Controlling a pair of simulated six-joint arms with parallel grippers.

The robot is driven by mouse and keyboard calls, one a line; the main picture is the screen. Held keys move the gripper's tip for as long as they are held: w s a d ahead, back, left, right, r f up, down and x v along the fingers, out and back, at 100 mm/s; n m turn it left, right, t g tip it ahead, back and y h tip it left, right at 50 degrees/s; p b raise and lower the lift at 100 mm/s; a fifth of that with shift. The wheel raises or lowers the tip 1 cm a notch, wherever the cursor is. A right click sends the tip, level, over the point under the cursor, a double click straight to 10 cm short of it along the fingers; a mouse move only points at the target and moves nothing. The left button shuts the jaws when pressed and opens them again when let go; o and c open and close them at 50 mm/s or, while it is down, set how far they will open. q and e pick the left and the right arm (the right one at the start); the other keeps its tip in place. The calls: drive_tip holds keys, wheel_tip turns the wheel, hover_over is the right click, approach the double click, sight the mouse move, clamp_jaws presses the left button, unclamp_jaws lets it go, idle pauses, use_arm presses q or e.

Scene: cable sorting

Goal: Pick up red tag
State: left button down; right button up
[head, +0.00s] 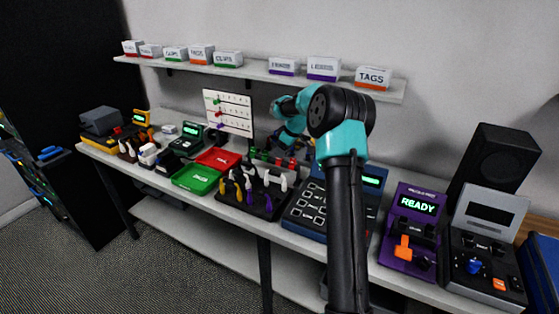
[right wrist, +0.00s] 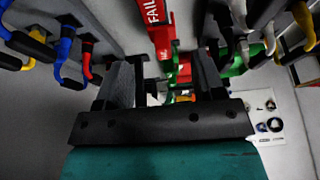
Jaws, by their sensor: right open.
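Small red pieces (head: 292,163), possibly the red tags, stand beside green ones behind the cable rack in the head view. They are partly hidden and too small to identify surely. My right gripper (right wrist: 163,80) is open in the right wrist view, with dark fingers on both sides. Small red and green shapes (right wrist: 185,72) show beyond and between the fingers, apart from them as far as I can tell. In the head view my right arm hides much of the area around its gripper. My left gripper is not in view.
A red tray (head: 218,158) and a green tray (head: 194,179) lie left of a black rack (head: 262,206) with several cables. A keypad device (head: 304,212) and a purple READY device (head: 409,230) stand right. A shelf (head: 240,70) with labelled boxes runs above.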

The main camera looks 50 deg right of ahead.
sight(279, 160)
drive_tip(key=shift+w+f, duration=0.1)
drive_tip(key=shift+f, duration=0.15)
drive_tip(key=shift+x, duration=2.55)
drive_tip(key=shift+a, duration=0.2)
drive_tip(key=shift+c, duration=0.3)
drive_tip(key=c, duration=0.9)
